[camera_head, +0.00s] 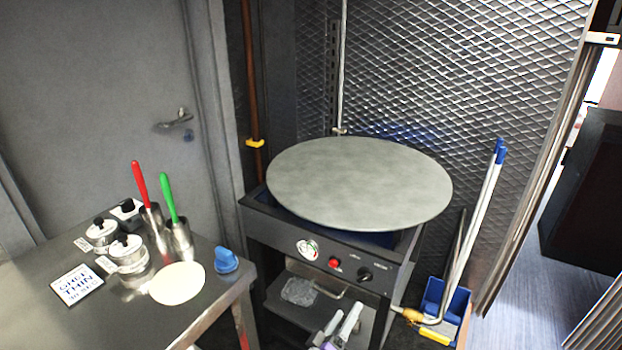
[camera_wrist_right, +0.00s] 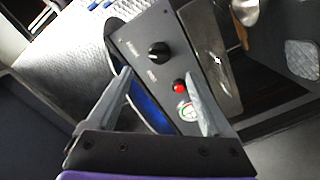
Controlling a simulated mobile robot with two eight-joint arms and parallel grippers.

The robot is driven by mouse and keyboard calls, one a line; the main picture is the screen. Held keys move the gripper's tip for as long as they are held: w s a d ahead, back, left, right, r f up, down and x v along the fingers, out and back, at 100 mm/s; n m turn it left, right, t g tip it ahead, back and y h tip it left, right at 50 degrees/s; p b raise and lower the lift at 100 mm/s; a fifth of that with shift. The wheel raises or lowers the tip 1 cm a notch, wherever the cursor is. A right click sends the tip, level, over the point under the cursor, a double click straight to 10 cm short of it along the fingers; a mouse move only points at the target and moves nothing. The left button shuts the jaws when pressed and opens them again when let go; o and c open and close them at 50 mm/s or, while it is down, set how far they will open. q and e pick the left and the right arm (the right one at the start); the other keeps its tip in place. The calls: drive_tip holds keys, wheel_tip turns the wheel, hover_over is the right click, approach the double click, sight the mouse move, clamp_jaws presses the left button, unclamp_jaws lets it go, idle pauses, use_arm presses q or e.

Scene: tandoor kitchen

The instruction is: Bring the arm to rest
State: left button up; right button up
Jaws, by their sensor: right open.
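My right gripper (camera_head: 343,320) shows at the bottom of the head view, in front of the griddle stand's lower shelf. Its two grey fingers are apart. In the right wrist view the gripper (camera_wrist_right: 158,85) is open with nothing between the fingertips, and it faces the stand's control panel (camera_wrist_right: 165,65) with a black knob and a red button. I cannot tell the exact gap to the panel. My left gripper is in neither view.
A large round griddle (camera_head: 360,180) tops the stand. At left, a steel table (camera_head: 120,325) holds a flat dough round (camera_head: 177,284), lidded pots (camera_head: 127,252), red- and green-handled tools and a blue item (camera_head: 226,261). A blue dustpan (camera_head: 440,305) and broom stand right.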

drive_tip(key=s+d+f+m+g+y, duration=0.1)
drive_tip(key=s+d+m+g+y, duration=0.15)
drive_tip(key=s+d+g, duration=0.75)
drive_tip(key=s+a+f+m+y, duration=0.2)
drive_tip(key=s+y, duration=0.5)
drive_tip(key=s, duration=1.1)
use_arm(q)
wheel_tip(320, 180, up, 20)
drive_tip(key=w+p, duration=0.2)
drive_tip(key=p, duration=1.5)
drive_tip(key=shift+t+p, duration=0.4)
use_arm(e)
wheel_tip(320, 180, up, 21)
drive_tip(key=w+a, duration=0.1)
drive_tip(key=w, duration=0.1)
drive_tip(key=shift+a+t, duration=0.3)
